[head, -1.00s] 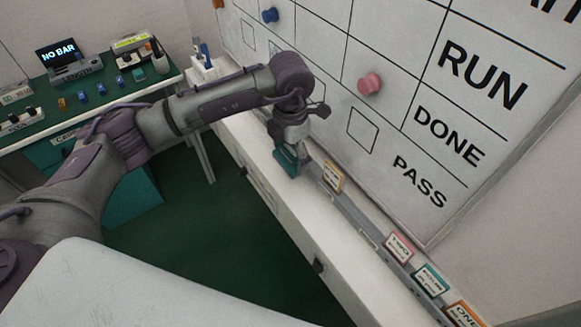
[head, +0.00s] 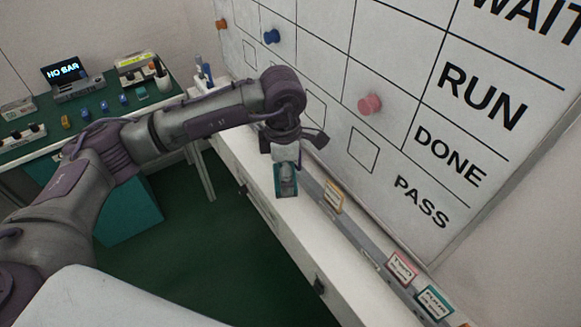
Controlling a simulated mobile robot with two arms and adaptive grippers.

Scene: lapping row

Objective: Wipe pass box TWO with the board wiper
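My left gripper (head: 286,160) hangs in front of the whiteboard's lower edge, over the white ledge. It appears shut on a teal block with a grey face, which I take for the board wiper (head: 287,185); the fingers are mostly hidden. The wiper is clear of the board's face. The whiteboard (head: 330,70) has a PASS row along its bottom with small drawn squares. One empty square (head: 362,150) is nearest the PASS label, and another (head: 315,110) is partly behind my wrist. I cannot tell which square is TWO. My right gripper is not in view.
A pink magnet (head: 370,104) and a blue magnet (head: 271,36) sit on the board. A yellow-edged card (head: 333,197), a pink TWO card (head: 401,268) and a teal card (head: 434,302) stand on the rail. A green-topped bench (head: 105,110) with devices stands at left.

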